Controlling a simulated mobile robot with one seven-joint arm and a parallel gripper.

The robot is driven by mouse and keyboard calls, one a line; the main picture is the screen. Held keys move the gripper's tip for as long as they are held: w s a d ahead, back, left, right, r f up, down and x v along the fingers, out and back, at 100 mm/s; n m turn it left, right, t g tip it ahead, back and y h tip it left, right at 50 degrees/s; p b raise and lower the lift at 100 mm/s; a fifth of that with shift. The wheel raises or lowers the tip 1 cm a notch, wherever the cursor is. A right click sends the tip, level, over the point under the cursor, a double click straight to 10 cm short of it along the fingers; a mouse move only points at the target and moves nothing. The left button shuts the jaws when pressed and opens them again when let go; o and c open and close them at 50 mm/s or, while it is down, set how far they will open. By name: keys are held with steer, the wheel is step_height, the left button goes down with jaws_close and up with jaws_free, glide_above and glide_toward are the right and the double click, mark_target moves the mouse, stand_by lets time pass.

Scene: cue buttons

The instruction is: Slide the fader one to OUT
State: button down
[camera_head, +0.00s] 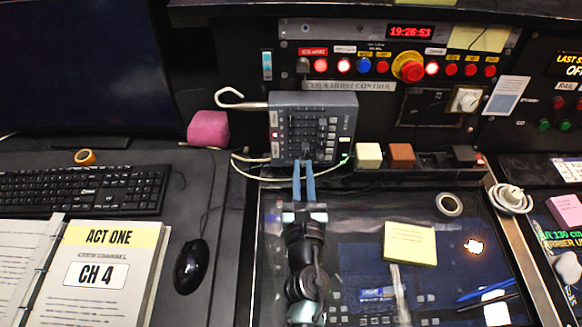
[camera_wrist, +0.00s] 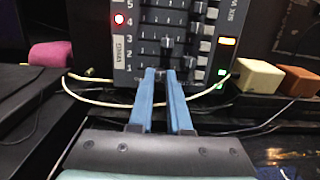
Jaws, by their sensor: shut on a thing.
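A dark grey fader box (camera_head: 345,103) stands upright at the back centre; it also shows in the wrist view (camera_wrist: 222,12). Its face carries several numbered rows of sliders, with 1 at the bottom. My gripper (camera_head: 303,163) reaches up to the bottom row with its two blue fingers. In the wrist view, the fingertips (camera_wrist: 165,71) are close together at the row marked 1, shut on a small slider cap that they mostly hide. I take it as fader one. The OUT marking is not readable.
A red light (camera_wrist: 119,19) glows beside row 4. White cables (camera_head: 245,158) run below the box. A beige block (camera_head: 368,155) and a brown block (camera_head: 402,155) stand to its right, a pink block (camera_head: 208,128) to its left. A glossy screen (camera_head: 350,235) lies in front.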

steer(key=shift+d+p, duration=0.3)
steer(key=shift+d, duration=1.65)
steer(key=c, duration=0.8)
jaws_free()
steer(key=shift+d, duration=0.1)
steer(key=shift+c, duration=0.2)
steer(key=shift+s+f, duration=0.1)
steer(key=shift+s, duration=0.5)
steer(key=s+b, duration=0.2)
steer(key=s, duration=0.8)
steer(key=shift+s, duration=0.9)
